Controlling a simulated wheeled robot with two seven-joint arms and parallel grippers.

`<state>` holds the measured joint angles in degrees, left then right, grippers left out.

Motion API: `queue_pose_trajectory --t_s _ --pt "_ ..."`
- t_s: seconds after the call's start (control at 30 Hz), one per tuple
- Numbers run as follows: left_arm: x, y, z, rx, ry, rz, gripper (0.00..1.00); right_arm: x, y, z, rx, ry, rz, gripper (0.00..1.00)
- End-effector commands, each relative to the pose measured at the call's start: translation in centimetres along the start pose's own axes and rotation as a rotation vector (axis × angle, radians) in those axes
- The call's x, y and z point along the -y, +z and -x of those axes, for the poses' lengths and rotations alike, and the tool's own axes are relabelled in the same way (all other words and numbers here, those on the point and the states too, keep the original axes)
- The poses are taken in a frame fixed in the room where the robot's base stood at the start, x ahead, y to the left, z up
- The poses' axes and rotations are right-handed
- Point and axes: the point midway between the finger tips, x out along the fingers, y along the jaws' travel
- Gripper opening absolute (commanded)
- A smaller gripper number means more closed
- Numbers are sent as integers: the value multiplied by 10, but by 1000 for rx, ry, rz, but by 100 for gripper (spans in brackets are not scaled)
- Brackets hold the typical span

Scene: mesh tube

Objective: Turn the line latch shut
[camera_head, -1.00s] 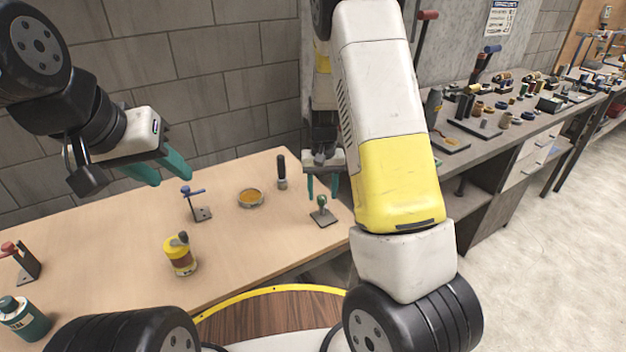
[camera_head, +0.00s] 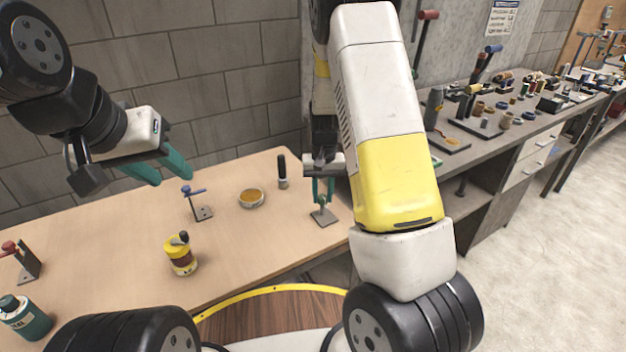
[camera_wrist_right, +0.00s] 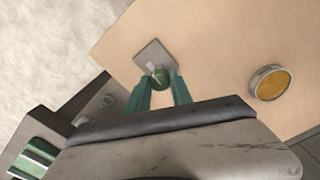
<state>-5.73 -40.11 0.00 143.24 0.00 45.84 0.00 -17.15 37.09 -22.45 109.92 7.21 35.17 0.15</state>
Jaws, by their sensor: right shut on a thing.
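A small latch with a green knob and a grey base plate (camera_head: 324,216) stands at the right end of the wooden table. In the right wrist view its square plate (camera_wrist_right: 150,54) and round green knob (camera_wrist_right: 162,76) show just beyond the fingertips. My right gripper (camera_head: 323,196) points down over this latch, its green fingers shut on the knob; the fingers also show in the right wrist view (camera_wrist_right: 160,90). Which way the latch is turned is hard to tell. My left gripper (camera_head: 160,172) is open and empty, raised above the table's left part.
A blue-handled latch (camera_head: 198,203), a dish with orange contents (camera_head: 251,198), a black-handled tool (camera_head: 282,172) and a yellow canister (camera_head: 181,254) stand on the table (camera_head: 120,268). A red-handled latch (camera_head: 24,262) and a green bottle (camera_head: 24,317) are at the left. A cluttered workbench (camera_head: 490,165) stands right.

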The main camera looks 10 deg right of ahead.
Motion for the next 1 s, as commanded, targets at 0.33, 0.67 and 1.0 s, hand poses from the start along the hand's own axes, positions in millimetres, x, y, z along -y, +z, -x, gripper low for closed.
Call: queue_pose_trajectory --t_s 0.33,0.67,1.0 --pt "0 0 0 0 0 0 39 0 0 0 0 0 -201 0" --pt "0 0 0 0 0 0 39 0 0 0 0 1 -512 0" --pt "0 0 0 0 0 0 39 1 0 1 -1 0 -834 0"
